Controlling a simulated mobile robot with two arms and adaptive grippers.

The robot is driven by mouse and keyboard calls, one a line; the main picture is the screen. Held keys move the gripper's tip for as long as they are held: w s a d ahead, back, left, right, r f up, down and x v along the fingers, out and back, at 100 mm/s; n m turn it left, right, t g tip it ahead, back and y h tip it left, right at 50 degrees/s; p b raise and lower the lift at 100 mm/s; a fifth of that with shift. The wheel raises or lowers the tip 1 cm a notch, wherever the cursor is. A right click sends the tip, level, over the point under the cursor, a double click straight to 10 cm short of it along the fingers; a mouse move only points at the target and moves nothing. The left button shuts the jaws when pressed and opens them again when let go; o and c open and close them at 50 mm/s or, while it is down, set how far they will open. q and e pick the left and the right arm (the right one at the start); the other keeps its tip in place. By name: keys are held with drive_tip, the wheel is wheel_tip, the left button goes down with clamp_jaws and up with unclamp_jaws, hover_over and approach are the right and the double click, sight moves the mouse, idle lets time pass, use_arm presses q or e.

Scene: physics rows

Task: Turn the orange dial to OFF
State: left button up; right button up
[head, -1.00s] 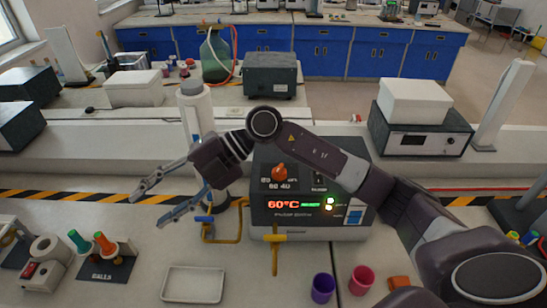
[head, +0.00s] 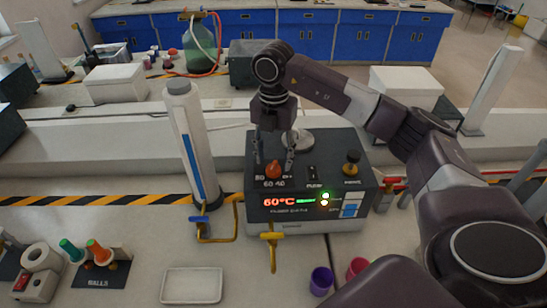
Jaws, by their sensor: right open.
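The orange dial (head: 273,170) sits on the top left of a dark grey heater box (head: 306,229). Printed marks around it include 60 and 40, and part of the lettering is hidden by my fingers. The box's front display (head: 282,202) reads 60°C in red, with green lights beside it. My right gripper (head: 274,160) points down over the dial, open, with one finger on each side of it. I cannot tell whether the fingers touch the dial. My left gripper is out of view.
A black switch (head: 312,173) and a yellow-and-black knob (head: 351,164) share the box top. A white column (head: 194,140) stands left. Blue-handled (head: 200,219) and yellow (head: 271,238) valves, a white tray (head: 192,285), a purple cup (head: 321,281) and a pink cup (head: 357,266) are in front.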

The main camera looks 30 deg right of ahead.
drive_tip(key=shift+f, duration=0.9)
drive_tip(key=c, duration=1.1)
drive_tip(key=shift+c, duration=0.2)
drive_tip(key=n+b, duration=0.2)
drive_tip(key=n, duration=0.1)
drive_tip(key=shift+w+f, duration=0.1)
drive_tip(key=shift+f, duration=0.05)
drive_tip(key=n+b, duration=0.3)
drive_tip(key=n, duration=0.2)
drive_tip(key=shift+n, duration=0.4)
drive_tip(key=n+b, duration=0.2)
drive_tip(key=n, duration=0.2)
drive_tip(key=shift+a+n, duration=0.1)
drive_tip(key=shift+n, duration=0.2)
drive_tip(key=n, duration=0.2)
drive_tip(key=n+b, duration=0.1)
drive_tip(key=n, duration=0.1)
drive_tip(key=shift+r+n+b, duration=0.2)
drive_tip(key=shift+n+b, duration=0.1)
